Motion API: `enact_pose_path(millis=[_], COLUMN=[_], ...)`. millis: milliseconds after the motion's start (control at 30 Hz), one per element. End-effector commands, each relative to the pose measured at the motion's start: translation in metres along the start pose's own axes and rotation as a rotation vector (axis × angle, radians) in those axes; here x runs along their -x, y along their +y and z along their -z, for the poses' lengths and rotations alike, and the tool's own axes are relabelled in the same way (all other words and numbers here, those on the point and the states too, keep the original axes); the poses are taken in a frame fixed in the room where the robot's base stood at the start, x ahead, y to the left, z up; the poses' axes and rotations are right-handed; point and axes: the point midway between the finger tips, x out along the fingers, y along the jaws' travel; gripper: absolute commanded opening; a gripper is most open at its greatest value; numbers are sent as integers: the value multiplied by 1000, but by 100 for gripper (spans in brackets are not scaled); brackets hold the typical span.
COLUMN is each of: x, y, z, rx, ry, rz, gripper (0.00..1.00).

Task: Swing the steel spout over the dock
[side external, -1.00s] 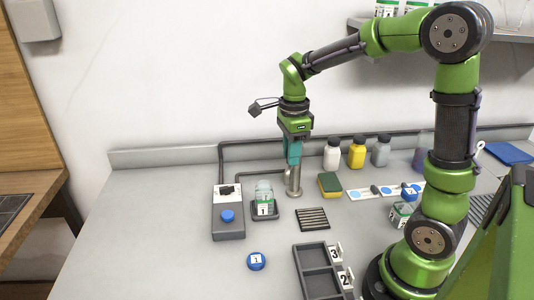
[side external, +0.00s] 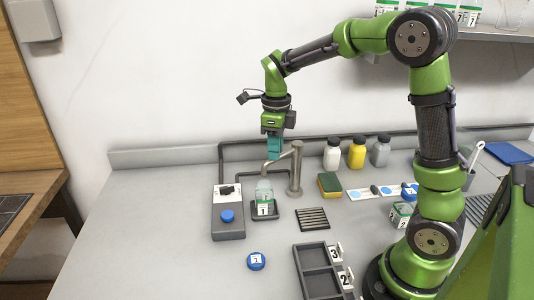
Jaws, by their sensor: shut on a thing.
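A clear jar labelled 1 (side external: 264,195) stands upright on the dock, under the tip. My gripper (side external: 274,156) has teal fingers pointing down, shut on the spout's arm. The fingers hide part of the arm. The exact line-up of tip and jar mouth is hard to tell.
A grey box with a blue button (side external: 228,215) stands left of the dock. A drain grate (side external: 312,219), a sponge (side external: 330,185) and several bottles (side external: 357,153) are to the right. A blue cap (side external: 256,261) and a numbered tray (side external: 318,270) lie in front.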

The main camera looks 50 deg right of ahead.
Motion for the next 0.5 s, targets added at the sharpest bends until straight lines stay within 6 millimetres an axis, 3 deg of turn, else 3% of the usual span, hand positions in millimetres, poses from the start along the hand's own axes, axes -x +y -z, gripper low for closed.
enact_pose_path(millis=[333, 367, 500], x=[2, 2, 1], y=[-1, -1, -1], z=[-3, -3, -2], rx=[-2, -1, -1], ry=[-8, -8, -7], rz=[4, 4, 4], gripper=[0, 24, 46])
